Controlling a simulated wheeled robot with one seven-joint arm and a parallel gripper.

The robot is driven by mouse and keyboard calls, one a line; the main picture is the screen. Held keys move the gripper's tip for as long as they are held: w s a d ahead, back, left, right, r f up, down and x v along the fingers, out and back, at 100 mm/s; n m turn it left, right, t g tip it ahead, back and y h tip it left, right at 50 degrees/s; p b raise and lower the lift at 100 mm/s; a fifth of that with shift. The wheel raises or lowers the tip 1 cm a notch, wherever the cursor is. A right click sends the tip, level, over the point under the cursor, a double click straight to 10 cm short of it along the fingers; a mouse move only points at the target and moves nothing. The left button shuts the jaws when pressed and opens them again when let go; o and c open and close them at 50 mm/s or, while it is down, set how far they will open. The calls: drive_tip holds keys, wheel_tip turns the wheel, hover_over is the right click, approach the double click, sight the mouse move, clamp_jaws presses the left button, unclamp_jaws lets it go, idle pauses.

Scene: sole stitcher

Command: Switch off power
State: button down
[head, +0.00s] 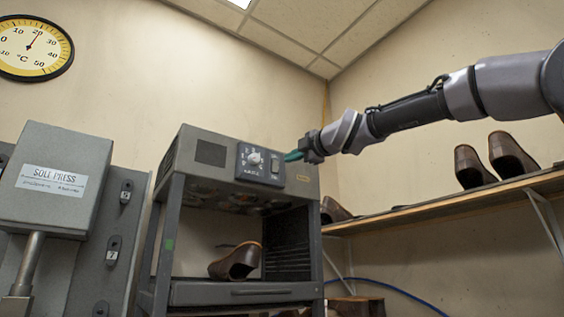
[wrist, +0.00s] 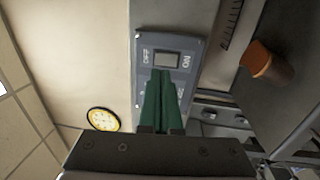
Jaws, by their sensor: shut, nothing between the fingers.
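The grey machine (head: 205,150) stands in the middle of the head view. Its dark control panel (head: 246,176) carries a pale round dial (head: 254,158) and, to the right, a small rocker switch (head: 275,167). In the wrist view the switch (wrist: 167,60) sits on the panel (wrist: 190,45) between OFF and ON markings; which side is pressed I cannot tell. My gripper (head: 289,156) has green fingers, shut and empty, just right of the switch. In the wrist view the gripper's fingertips (wrist: 163,74) point at the panel just below the switch; whether they touch it is unclear.
A sole press (head: 60,170) stands at the left. A wooden shelf (head: 440,203) with brown shoes (head: 490,160) runs along the right wall, below my arm. One shoe (head: 236,262) rests inside the machine's opening. A round yellow thermometer (head: 33,48) hangs on the wall. The space above the machine is free.

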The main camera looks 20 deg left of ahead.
sight(276, 163)
drive_tip(key=x, duration=0.5)
drive_tip(key=shift+a, duration=0.1)
drive_tip(key=shift+w, duration=0.1)
